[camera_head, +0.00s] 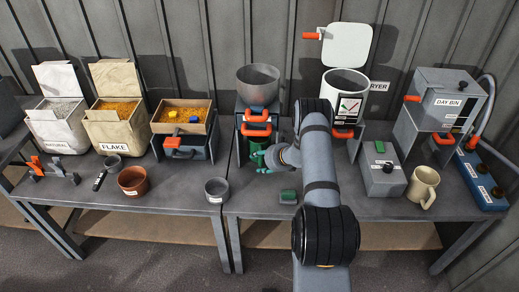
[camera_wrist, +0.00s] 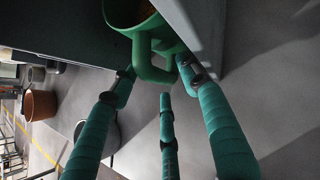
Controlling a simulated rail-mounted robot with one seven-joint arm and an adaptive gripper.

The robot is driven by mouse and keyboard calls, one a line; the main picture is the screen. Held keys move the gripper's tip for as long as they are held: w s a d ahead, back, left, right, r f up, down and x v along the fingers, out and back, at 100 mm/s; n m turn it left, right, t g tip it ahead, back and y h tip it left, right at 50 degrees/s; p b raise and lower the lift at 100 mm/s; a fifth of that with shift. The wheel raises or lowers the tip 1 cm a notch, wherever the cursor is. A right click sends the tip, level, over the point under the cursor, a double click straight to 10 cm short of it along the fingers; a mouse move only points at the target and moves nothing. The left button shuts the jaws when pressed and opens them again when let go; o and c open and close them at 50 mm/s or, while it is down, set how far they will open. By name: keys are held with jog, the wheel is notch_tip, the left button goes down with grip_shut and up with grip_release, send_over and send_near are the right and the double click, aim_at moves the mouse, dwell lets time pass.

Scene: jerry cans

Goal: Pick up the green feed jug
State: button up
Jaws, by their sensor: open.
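The green feed jug (camera_head: 256,147) stands under the grey hopper, partly hidden by my gripper. In the wrist view the jug (camera_wrist: 123,16) is at the top, cut off by the edge, with some orange contents visible inside. Its handle (camera_wrist: 152,74) points towards my fingers. My gripper (camera_head: 268,160) is at the jug's front right in the head view. In the wrist view my gripper (camera_wrist: 160,80) has its green fingers spread around the handle, tips close to it. Contact cannot be told.
The hopper (camera_head: 258,80) and its stand rise closely above the jug. A grey pot (camera_head: 216,188) and a brown pot (camera_head: 132,180) stand to the left. A grey box (camera_head: 382,176) and a cream mug (camera_head: 423,187) are to the right.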

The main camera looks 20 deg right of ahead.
jog(key=c, duration=0.3)
jog(key=c, duration=0.8)
jog(key=shift+w, duration=0.1)
grip_shut()
